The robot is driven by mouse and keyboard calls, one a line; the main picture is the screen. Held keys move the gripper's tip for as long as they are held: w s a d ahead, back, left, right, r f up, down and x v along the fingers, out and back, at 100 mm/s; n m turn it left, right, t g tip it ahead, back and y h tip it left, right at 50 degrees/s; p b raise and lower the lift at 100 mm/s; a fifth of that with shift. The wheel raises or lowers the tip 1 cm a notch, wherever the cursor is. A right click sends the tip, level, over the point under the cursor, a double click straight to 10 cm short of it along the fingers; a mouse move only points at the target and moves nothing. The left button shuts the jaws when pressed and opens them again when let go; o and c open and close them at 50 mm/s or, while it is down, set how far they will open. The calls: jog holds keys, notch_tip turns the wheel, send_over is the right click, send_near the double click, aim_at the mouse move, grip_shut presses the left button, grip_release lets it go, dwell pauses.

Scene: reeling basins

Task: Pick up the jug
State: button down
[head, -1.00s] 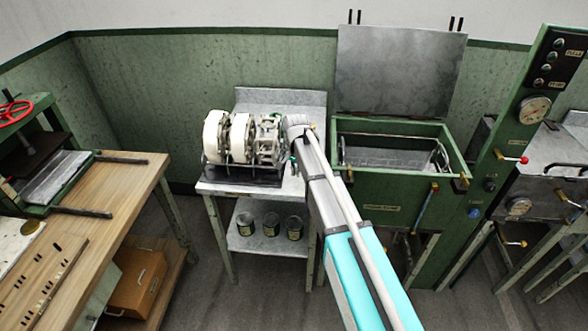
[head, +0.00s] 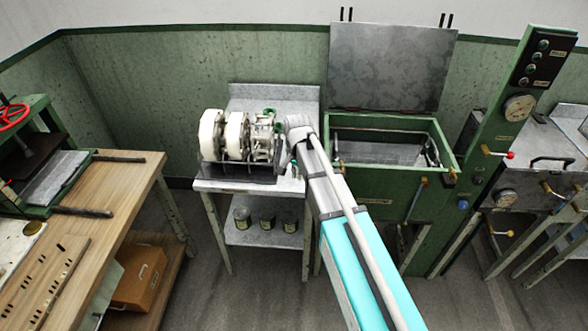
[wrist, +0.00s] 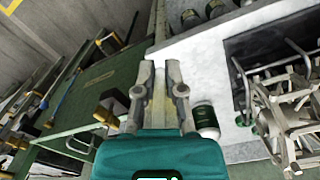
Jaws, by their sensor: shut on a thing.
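My gripper (wrist: 160,75) points down over the right edge of the small metal table, beside the reeling machine. Its two grey fingers are close together, with a narrow pale, yellowish strip between them. This is probably part of the jug, but its shape is hidden by the fingers and the teal gripper body. In the head view my wrist hides the fingertips, and no whole jug shows there. A small white and green container (wrist: 205,120) stands just right of the fingers in the wrist view, apart from them.
The reeling machine (head: 237,138) with white drums fills the left of the metal table (head: 275,95). Several dark tins (head: 266,223) stand on its lower shelf. A green basin with a raised lid (head: 390,68) is close on the right. A wooden bench (head: 110,200) is at left.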

jog(key=shift+s+d+r+p, duration=0.3)
jog(key=shift+s+r, duration=0.05)
jog(key=shift+s, duration=0.4)
jog(key=shift+s+d+r+p, duration=0.25)
jog(key=shift+s+r, duration=0.1)
jog(key=shift+s, duration=0.35)
jog(key=shift+s, duration=0.3)
